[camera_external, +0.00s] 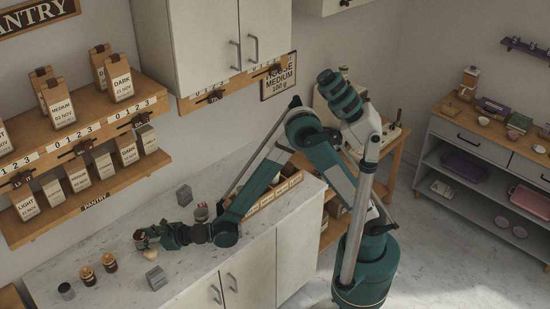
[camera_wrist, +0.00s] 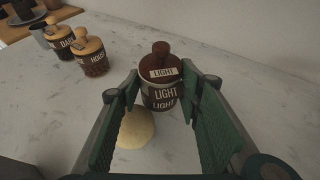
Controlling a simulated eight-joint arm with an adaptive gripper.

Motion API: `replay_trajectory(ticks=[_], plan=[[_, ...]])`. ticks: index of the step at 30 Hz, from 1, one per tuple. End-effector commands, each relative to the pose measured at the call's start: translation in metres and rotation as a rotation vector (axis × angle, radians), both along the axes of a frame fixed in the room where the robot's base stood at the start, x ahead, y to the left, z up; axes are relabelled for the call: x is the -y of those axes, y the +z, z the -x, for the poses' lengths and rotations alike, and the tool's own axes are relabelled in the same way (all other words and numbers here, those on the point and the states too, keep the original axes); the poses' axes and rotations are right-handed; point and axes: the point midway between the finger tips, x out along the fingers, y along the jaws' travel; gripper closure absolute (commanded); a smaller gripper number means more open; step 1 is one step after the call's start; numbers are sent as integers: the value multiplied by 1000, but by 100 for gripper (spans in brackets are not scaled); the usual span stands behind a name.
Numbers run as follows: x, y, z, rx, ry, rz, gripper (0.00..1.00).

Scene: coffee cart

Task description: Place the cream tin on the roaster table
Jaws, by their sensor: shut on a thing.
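My gripper (camera_external: 143,238) is over the marble counter, and its green fingers (camera_wrist: 158,98) are closed on both sides of a jar labelled LIGHT (camera_wrist: 161,96). The jar has a dark brown knobbed lid and a pale rim; it also shows at the gripper in the external view (camera_external: 140,235). I cannot tell whether it touches the counter. A flat cream-coloured round thing (camera_wrist: 136,130) lies beside and below the jar; I cannot tell whether it is a tin. A wooden table (camera_external: 400,138) carrying a pale machine, likely the roaster, stands behind my arm.
Two wood-lidded jars, DARK (camera_wrist: 60,40) and HOUSE (camera_wrist: 92,58), stand on the counter (camera_external: 110,290) with a grey cup (camera_external: 66,291). Grey blocks (camera_external: 156,278) (camera_external: 184,195) and a red-topped jar (camera_external: 201,211) stand near my arm. Shelves of coffee bags (camera_external: 120,85) line the wall.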

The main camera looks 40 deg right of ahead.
Motion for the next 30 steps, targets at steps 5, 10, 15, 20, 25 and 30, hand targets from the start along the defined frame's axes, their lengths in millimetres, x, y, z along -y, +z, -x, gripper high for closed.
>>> replay_trajectory(ticks=[5, 10, 15, 20, 25, 30], plan=[[0, 1, 0, 0, 0, 0, 85], [0, -2, 0, 0, 0, 0, 85], [0, -2, 0, 0, 0, 0, 50], [0, -2, 0, 0, 0, 0, 50], [0, -2, 0, 0, 0, 0, 50], [0, 2, 0, 0, 0, 0, 50]])
